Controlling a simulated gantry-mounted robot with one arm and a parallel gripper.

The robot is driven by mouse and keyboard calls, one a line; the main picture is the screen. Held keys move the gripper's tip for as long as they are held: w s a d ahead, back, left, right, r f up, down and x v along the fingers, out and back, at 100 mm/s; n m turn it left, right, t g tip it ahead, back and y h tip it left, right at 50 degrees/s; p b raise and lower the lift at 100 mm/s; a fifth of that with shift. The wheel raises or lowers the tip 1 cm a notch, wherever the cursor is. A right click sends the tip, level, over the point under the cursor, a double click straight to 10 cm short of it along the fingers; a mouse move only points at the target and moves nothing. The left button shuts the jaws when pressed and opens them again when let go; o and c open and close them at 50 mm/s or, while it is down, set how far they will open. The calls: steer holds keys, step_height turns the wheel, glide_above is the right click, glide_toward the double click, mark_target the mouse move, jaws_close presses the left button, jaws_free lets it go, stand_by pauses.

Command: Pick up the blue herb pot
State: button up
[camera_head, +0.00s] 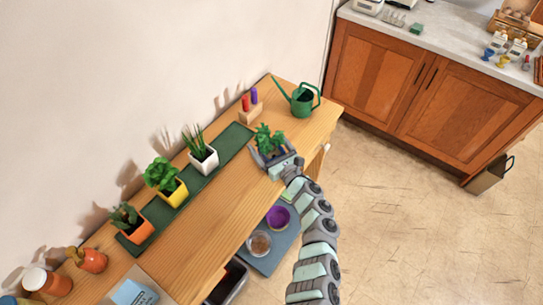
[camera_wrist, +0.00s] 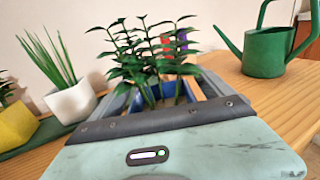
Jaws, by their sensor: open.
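The blue herb pot (camera_wrist: 138,101) holds a leafy green plant (camera_wrist: 150,55) and stands between the jaws of my gripper (camera_wrist: 165,88) in the wrist view. My gripper is open, with one jaw on either side of the pot. Its body hides the lower part of the pot, and I cannot tell whether either jaw touches it. In the head view the plant (camera_head: 266,137) rises above my gripper (camera_head: 270,154) near the bench's right end.
A green watering can (camera_head: 302,100) stands beyond, right of my gripper. A wooden block with red and purple markers (camera_head: 250,112) is behind. White (camera_head: 203,156), yellow (camera_head: 173,193) and orange (camera_head: 139,231) pots line the green mat to the left. The wooden bench (camera_head: 215,215) has clear room in front.

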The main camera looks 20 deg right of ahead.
steer(key=c, duration=1.8)
steer(key=shift+r, duration=0.1)
steer(key=shift+c, duration=0.4)
steer(key=shift+r, duration=0.1)
